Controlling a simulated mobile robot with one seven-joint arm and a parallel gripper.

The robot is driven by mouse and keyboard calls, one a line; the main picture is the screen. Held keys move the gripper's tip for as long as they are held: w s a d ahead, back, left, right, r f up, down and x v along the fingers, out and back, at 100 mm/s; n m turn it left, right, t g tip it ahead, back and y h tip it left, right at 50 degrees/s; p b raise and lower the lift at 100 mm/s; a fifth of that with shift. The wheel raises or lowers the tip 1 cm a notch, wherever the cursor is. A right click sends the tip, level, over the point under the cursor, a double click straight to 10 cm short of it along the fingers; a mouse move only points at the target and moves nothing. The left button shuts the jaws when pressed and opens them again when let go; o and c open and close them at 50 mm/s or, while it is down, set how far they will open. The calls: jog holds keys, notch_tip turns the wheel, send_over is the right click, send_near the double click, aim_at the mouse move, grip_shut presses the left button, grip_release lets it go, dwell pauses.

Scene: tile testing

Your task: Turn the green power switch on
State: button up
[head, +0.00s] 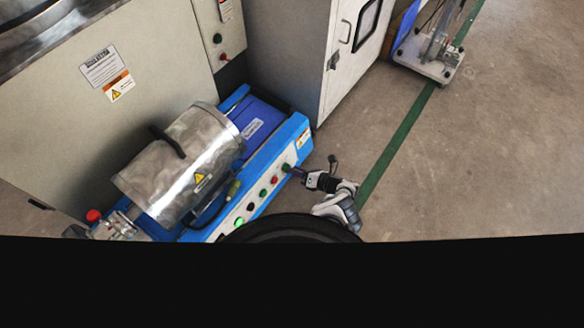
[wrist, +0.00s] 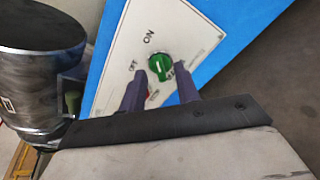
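The green power switch (wrist: 160,66) is a round knob with a pale mark, on a white label plate with ON and OFF printed beside it. In the wrist view the pale mark runs roughly up and down in the picture; which label it points at is hard to tell. My gripper (wrist: 161,73) is open, with one dark finger on each side of the knob's lower part. Contact cannot be made out. In the head view my gripper (head: 297,172) is at the right end of the button row, where the switch is small.
The blue machine (head: 296,146) carries a metal drum (head: 185,160) left of the panel. A lit green button (head: 239,221) and red buttons share the row. A grey cabinet (head: 285,50) stands behind. The floor to the right is clear up to a wheeled stand (head: 430,55).

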jog(key=p+v, duration=0.2)
jog(key=v, duration=0.9)
jog(key=shift+s+d, duration=0.15)
jog(key=shift+r, duration=0.1)
